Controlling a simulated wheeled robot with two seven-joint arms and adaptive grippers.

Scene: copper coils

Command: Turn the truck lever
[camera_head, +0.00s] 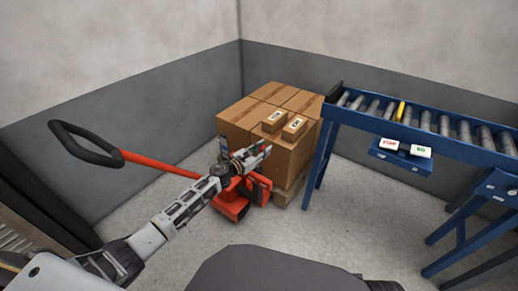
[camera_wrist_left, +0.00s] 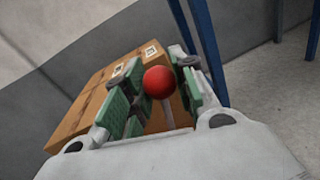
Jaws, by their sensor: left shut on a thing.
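The red pallet truck (camera_head: 231,205) stands on the floor, with its long red tow bar and black loop handle (camera_head: 88,142) reaching left. My left gripper (camera_head: 262,151) is above the truck's body, in front of the boxes. In the left wrist view, a red ball knob (camera_wrist_left: 159,82) with a thin pale rod is between the green-padded fingers, which are shut on this lever. The lever is hidden or too small to tell in the head view. My right gripper is not in view.
Stacked cardboard boxes (camera_head: 240,114) stand on a wooden pallet (camera_head: 284,196) behind the truck, with two small labelled boxes on top. A blue roller conveyor (camera_head: 440,145) with a red and a green sign stands at right. Walls close the back and left. Floor at centre front is clear.

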